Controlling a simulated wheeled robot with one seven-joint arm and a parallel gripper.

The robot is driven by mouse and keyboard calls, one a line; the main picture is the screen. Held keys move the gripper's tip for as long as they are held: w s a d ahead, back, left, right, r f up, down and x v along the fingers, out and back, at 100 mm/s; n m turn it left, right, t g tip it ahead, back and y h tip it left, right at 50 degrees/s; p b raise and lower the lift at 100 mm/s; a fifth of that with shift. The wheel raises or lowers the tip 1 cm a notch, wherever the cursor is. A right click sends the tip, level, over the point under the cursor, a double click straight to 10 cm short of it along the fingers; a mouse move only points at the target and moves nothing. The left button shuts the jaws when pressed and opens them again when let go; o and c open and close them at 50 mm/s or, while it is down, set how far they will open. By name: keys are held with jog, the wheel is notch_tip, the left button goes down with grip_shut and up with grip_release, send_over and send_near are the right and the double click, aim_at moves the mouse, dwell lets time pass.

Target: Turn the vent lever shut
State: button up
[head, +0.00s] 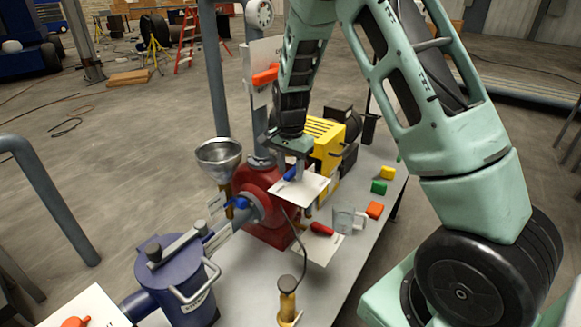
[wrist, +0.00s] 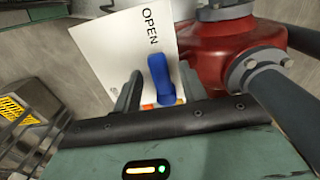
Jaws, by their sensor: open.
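A blue lever (wrist: 160,78) stands in front of a white plate (wrist: 130,45) that reads OPEN along its edge. I cannot read the word vent on it. In the head view the plate (head: 312,188) lies beside the red pump body (head: 258,185), and a bit of the blue lever (head: 290,173) shows under my gripper. My gripper (wrist: 158,92) is open, with one finger on each side of the blue lever. I cannot tell whether either finger touches it. My wrist hides part of the lever in the head view.
A yellow motor (head: 326,138) is just behind my gripper. A red lever (head: 322,229), a glass mug (head: 345,220) and coloured blocks (head: 375,209) are nearby. A blue lidded vessel (head: 178,285) stands front left.

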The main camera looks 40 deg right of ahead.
grip_shut()
jog(key=d+n, duration=0.1)
jog(key=n, duration=0.5)
jog(key=s+d+n, duration=0.1)
jog(key=d+n, duration=0.1)
jog(key=n, duration=0.4)
jog(key=s+d+n, duration=0.1)
jog(key=d+n, duration=0.1)
jog(key=n, duration=0.4)
jog(key=shift+s+d+r+p, duration=0.1)
jog(key=shift+p, duration=0.2)
dwell(0.5)
